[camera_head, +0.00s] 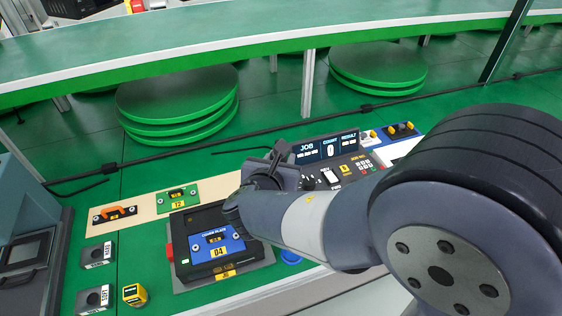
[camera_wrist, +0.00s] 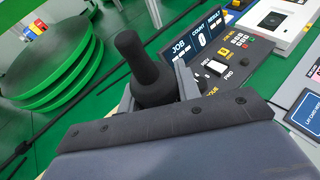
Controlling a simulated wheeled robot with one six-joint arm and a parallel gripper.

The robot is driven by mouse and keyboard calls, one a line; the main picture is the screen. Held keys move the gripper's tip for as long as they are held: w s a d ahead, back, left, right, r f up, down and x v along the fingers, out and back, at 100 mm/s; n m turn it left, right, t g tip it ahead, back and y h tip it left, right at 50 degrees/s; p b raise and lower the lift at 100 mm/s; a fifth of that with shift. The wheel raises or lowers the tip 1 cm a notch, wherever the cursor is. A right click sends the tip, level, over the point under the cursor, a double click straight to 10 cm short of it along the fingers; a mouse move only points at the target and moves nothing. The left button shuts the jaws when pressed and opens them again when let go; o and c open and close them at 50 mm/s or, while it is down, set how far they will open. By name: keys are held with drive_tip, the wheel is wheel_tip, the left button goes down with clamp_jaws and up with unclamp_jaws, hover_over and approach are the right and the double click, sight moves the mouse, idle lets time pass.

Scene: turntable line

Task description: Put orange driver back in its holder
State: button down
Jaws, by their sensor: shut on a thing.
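My gripper (camera_head: 262,175) is raised above the bench between the black fixture and the job console. In the wrist view my gripper (camera_wrist: 158,92) is shut on a dark, knobbed handle (camera_wrist: 136,60) that stands up between its fingers. No orange shows on this handle, so I cannot tell its colour mark. Its lower end is hidden by the gripper. Two grey blocks with dark round openings, a rear one (camera_head: 98,262) and a front one (camera_head: 104,303), stand at the lower left of the head view. They look like holders, and their labels are hard to read.
A black fixture (camera_head: 262,254) holds a blue plate (camera_head: 222,244) marked 04. A plate with an orange handle (camera_head: 117,212) and a green plate (camera_head: 177,190) lie behind it. A small yellow-and-black object (camera_head: 134,294) stands by the front block. The job console (camera_head: 325,150) is beside my gripper.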

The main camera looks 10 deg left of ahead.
drive_tip(key=shift+s+d+f, duration=0.15)
drive_tip(key=shift+s+f, duration=0.05)
drive_tip(key=shift+f, duration=0.9)
drive_tip(key=c, duration=0.9)
unclamp_jaws()
drive_tip(key=shift+c, duration=0.2)
drive_tip(key=shift+f, duration=0.1)
drive_tip(key=r+v, duration=0.2)
drive_tip(key=v, duration=0.9)
drive_tip(key=shift+w+a+p, duration=0.25)
drive_tip(key=shift+w+p, duration=0.05)
drive_tip(key=shift+r, duration=0.1)
drive_tip(key=x, duration=0.6)
drive_tip(key=shift+f, duration=0.45)
drive_tip(key=shift+w+r, duration=0.1)
drive_tip(key=shift+w, duration=0.05)
